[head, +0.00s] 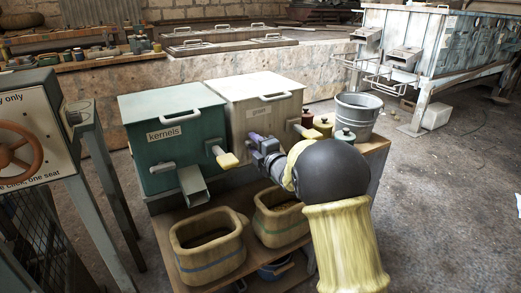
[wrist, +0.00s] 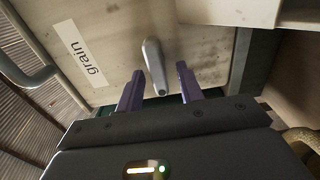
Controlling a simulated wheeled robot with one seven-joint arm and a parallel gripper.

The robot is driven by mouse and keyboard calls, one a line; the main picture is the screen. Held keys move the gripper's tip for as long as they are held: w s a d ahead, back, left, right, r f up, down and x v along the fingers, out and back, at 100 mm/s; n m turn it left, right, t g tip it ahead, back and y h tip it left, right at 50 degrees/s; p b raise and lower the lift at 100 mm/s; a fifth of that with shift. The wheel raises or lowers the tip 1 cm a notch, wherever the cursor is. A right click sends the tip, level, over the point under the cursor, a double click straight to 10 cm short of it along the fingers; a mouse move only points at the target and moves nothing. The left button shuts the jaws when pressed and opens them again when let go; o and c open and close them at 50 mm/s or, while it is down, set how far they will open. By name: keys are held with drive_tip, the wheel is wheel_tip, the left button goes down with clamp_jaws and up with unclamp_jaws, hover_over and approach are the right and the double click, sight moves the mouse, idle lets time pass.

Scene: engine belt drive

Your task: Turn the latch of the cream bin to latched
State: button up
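The cream bin (head: 262,92) stands behind my gripper (head: 254,138) in the head view, to the right of the green bin. The wrist view shows its front face (wrist: 205,52) up close, with a white "grain" label (wrist: 79,52). A grey latch lever (wrist: 154,62) is mounted on that face, its rounded free end pointing towards my gripper. My gripper (wrist: 159,70) is open, with one purple finger on each side of the lever and visible gaps to both. In the head view the latch is hidden by my gripper.
A metal bucket (head: 357,113) is further right. Two tubs (head: 207,262) (head: 284,230) stand on the shelf below.

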drive_tip(key=p+v, duration=0.3)
drive_tip(key=v, duration=1.4)
drive_tip(key=shift+d+p, duration=0.2)
drive_tip(key=shift+p, duration=0.15)
drive_tip(key=shift+s, duration=0.15)
drive_tip(key=s+d+f+m+g+h+p, duration=0.2)
drive_tip(key=s+d+m+g+h+p, duration=0.35)
drive_tip(key=d+m+h, duration=0.65)
drive_tip(key=s+m+g+y+p, duration=0.2)
drive_tip(key=s+m+g+p, duration=0.35)
drive_tip(key=s+m, duration=1)
wheel_tip(320, 180, up, 38)
drive_tip(key=s+n+g+p, duration=0.1)
drive_tip(key=s+n+p, duration=0.1)
drive_tip(key=p, duration=3.3)
